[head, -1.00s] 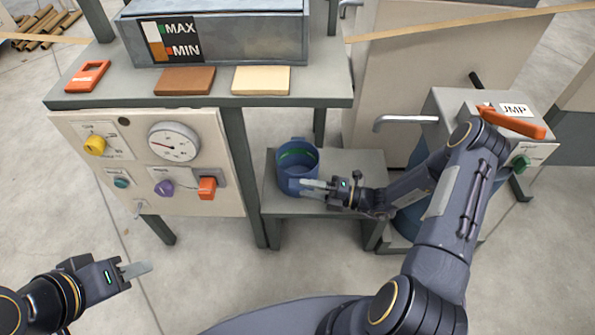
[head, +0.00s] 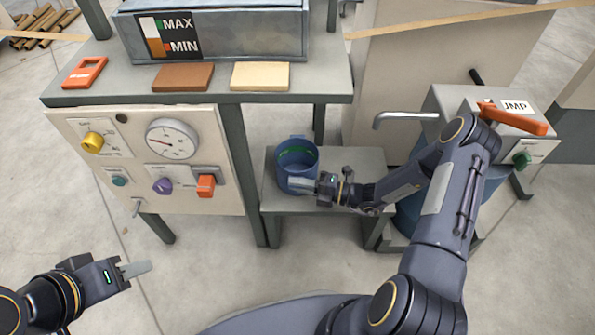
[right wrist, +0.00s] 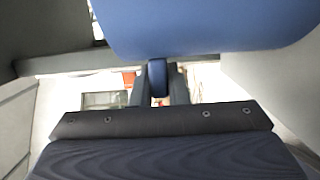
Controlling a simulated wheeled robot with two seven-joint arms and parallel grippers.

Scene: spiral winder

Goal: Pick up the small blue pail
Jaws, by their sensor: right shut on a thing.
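The small blue pail (head: 297,160) stands upright on the low grey stand (head: 355,165) in the middle of the head view. A green band shows inside it. My right gripper (head: 302,185) reaches it from the right, low on its near side. In the right wrist view the pail (right wrist: 205,22) fills the top, and my right gripper (right wrist: 158,82) is shut on a narrow blue part below the pail's body. My left gripper (head: 135,270) is empty at the lower left, away from everything; its finger gap is not clear.
A control panel (head: 140,185) with a gauge and knobs stands left of the pail, under a shelf (head: 215,88). A grey machine marked JMP (head: 470,105) and a grey spout (head: 405,118) are at the right, near my right arm. The floor in front is open.

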